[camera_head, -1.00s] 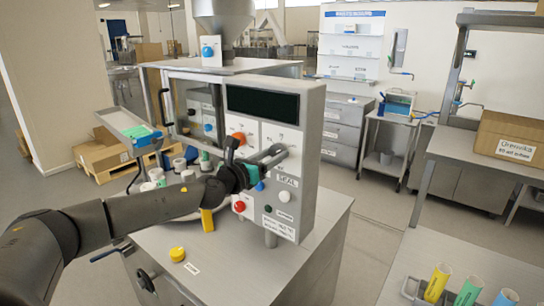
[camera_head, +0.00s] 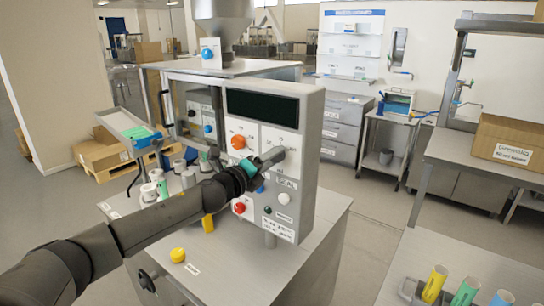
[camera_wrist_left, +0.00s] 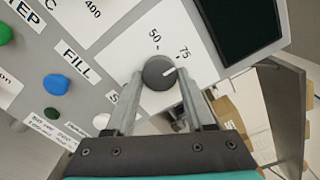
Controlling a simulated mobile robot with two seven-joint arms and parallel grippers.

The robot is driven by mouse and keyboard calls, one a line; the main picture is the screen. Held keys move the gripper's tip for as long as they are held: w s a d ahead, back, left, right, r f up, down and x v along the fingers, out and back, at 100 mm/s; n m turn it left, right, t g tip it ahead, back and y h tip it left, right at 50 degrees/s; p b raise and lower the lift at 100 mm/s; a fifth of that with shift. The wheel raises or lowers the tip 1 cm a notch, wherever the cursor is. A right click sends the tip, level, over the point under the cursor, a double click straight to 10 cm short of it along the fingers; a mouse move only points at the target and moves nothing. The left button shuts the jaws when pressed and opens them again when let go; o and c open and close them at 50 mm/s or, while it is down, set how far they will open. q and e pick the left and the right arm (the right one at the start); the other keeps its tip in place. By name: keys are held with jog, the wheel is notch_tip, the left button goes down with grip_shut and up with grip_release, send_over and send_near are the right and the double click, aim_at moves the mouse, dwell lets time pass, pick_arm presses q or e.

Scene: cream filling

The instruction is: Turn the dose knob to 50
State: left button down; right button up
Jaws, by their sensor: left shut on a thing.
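The dose knob (camera_wrist_left: 159,72) is a dark grey round knob on a white plate, with a white pointer line on its face. In the left wrist view, the printed marks "50" and "75" stand beside it, and the pointer aims toward "75". My left gripper (camera_wrist_left: 156,82) is shut on the knob, with one finger on each side. My right gripper is out of view.
An orange knob (camera_head: 238,142) is left of my gripper; a red button (camera_head: 239,208), white button (camera_head: 284,198) and green button (camera_wrist_left: 53,114) are nearby. A dark display (camera_head: 262,106) is above. A yellow object (camera_head: 177,255) lies on the steel bench (camera_head: 225,270).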

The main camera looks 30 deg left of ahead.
pick_arm(q)
jog(key=n+p, duration=0.5)
jog(key=n, duration=0.6)
jog(key=shift+r+n+p, duration=0.15)
jog(key=shift+n+p, duration=0.15)
jog(key=shift+n, duration=0.1)
dwell(0.3)
jog(key=shift+c, duration=1.3)
grip_release()
jog(key=shift+s, duration=0.1)
jog(key=s+a+b, duration=0.1)
jog(key=s, duration=1.4)
jog(key=shift+b, duration=0.35)
